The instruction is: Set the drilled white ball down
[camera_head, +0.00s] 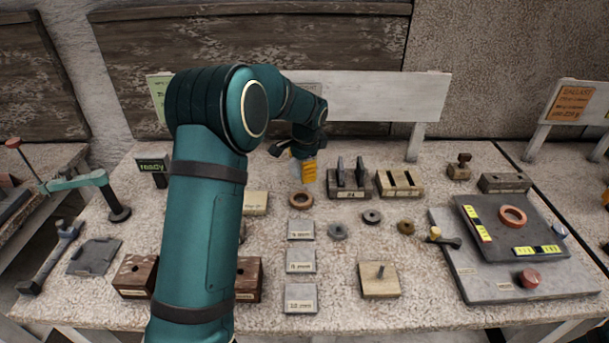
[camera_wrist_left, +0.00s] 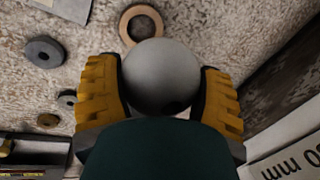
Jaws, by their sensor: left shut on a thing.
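My left gripper (camera_head: 304,170) is shut on the drilled white ball, with its yellow ribbed fingers on both sides. In the left wrist view the ball (camera_wrist_left: 160,75) is a smooth pale grey-white sphere between the fingers (camera_wrist_left: 160,92), with a dark hole low on its right side. In the head view the ball is mostly hidden by the gripper. A tan ring (camera_head: 301,207) lies on the bench just in front of the gripper; it also shows beyond the ball in the left wrist view (camera_wrist_left: 125,28). The ball is apart from it. My right gripper is not in view.
A slotted dark block (camera_head: 348,192) and a wooden block (camera_head: 400,190) stand right of the gripper. A grey washer (camera_head: 338,236), labelled plates (camera_head: 300,300) and a peg board (camera_head: 380,290) lie nearer. A white board (camera_head: 370,95) stands behind. A grey tray (camera_head: 470,283) is at right.

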